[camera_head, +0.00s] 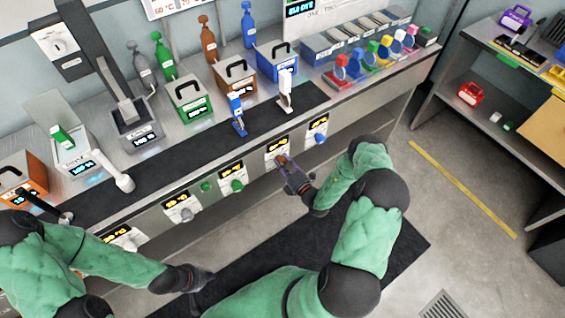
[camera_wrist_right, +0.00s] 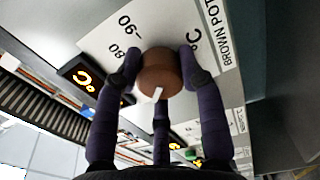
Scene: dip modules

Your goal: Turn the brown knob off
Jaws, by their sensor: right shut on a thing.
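The brown knob (camera_wrist_right: 160,76) sits on a white dial plate labelled "BROWN POT" in the right wrist view, with "80" and "90" marks and a lit amber display (camera_wrist_right: 88,76) beside it. A white pointer mark shows on its rim. My right gripper (camera_wrist_right: 158,84) has its fingers around the knob and is shut on it. In the head view the right gripper (camera_head: 285,164) is at the brown knob's plate (camera_head: 276,149) on the counter front. My left gripper (camera_head: 195,284) hangs low at the front, away from the counter; its finger state is unclear.
Other knobs line the counter front: a blue knob (camera_head: 319,138), a green knob (camera_head: 237,186) and a grey knob (camera_head: 186,214). Above stand the brown pot (camera_head: 237,83), green pot (camera_head: 191,103) and blue pot (camera_head: 277,62). A shelf (camera_head: 482,70) stands at the right; the floor between is clear.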

